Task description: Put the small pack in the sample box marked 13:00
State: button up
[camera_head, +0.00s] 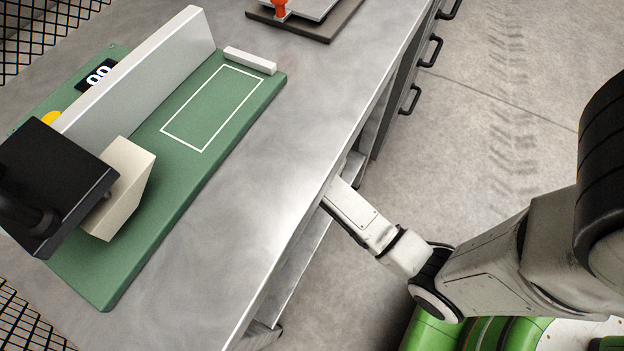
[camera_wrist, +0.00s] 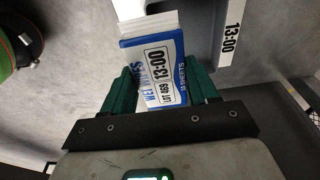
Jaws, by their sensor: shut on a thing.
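My gripper (camera_wrist: 163,80) shows in the wrist view, with its green fingers shut on a small blue and white pack (camera_wrist: 158,62). The pack's label reads 13:00 and its white end points away from my gripper. Just beyond and to the right is a grey box-like thing (camera_wrist: 202,40) with a white strip (camera_wrist: 231,32) marked 13:00. The pack overlaps its left side in the picture; I cannot tell whether they touch. In the head view my arm reaches below the bench top, and my gripper and the pack are hidden.
In the head view a steel bench (camera_head: 300,110) carries a green board (camera_head: 130,240) with a white outline, a grey upright bar (camera_head: 150,70), a black block (camera_head: 50,185) and a cream block (camera_head: 122,190). Drawer handles (camera_head: 432,50) line the bench side. Open floor (camera_head: 490,120) lies right.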

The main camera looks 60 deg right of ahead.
jog(key=w+f+b, duration=0.1)
jog(key=w+f, duration=0.1)
jog(key=w+d+f+b, duration=0.1)
jog(key=w+f+b, duration=0.1)
jog(key=f, duration=0.1)
jog(key=shift+d+f, duration=0.2)
jog(key=shift+f, duration=0.15)
jog(key=shift+w+f+b, duration=0.2)
jog(key=shift+f+b, duration=0.5)
jog(key=shift+f, duration=0.9)
jog(key=shift+f, duration=0.2)
jog(key=o, duration=0.8)
